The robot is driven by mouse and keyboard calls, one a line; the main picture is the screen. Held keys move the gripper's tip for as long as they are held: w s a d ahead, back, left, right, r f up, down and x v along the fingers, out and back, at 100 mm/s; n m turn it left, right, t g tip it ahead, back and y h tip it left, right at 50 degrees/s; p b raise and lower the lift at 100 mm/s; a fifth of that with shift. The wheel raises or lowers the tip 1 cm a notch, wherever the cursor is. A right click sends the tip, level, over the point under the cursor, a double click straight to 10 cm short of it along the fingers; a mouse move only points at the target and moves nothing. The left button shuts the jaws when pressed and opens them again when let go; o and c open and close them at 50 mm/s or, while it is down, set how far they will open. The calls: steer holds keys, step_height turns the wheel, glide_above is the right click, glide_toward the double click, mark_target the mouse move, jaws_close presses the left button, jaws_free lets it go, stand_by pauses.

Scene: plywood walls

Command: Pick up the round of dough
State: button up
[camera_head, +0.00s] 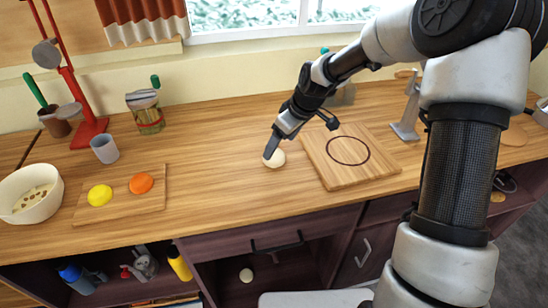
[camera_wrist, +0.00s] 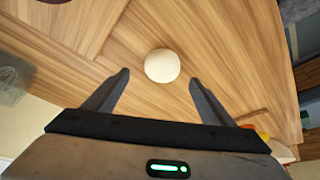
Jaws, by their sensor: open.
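The round of dough (camera_head: 275,159) is a pale, smooth ball on the wooden counter, just left of a square board with a dark ring. In the wrist view the dough (camera_wrist: 162,65) lies ahead of the fingertips, roughly centred between them. My gripper (camera_head: 270,148) reaches down over the dough in the head view and partly covers it. In the wrist view my gripper (camera_wrist: 158,82) is open, with a dark finger on each side and nothing held. I cannot tell the exact height of the fingertips above the counter.
The square board (camera_head: 345,172) lies right of the dough. A small board (camera_head: 120,207) with a yellow and an orange round is at the left, near a bowl (camera_head: 30,193), a grey cup (camera_head: 105,149) and a red stand (camera_head: 85,128). The counter between is clear.

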mark_target(275, 160)
steer(key=x, duration=0.5)
steer(key=shift+s+a, duration=0.1)
steer(key=shift+a, duration=0.05)
steer(key=shift+r, duration=0.1)
steer(key=c, duration=1.2)
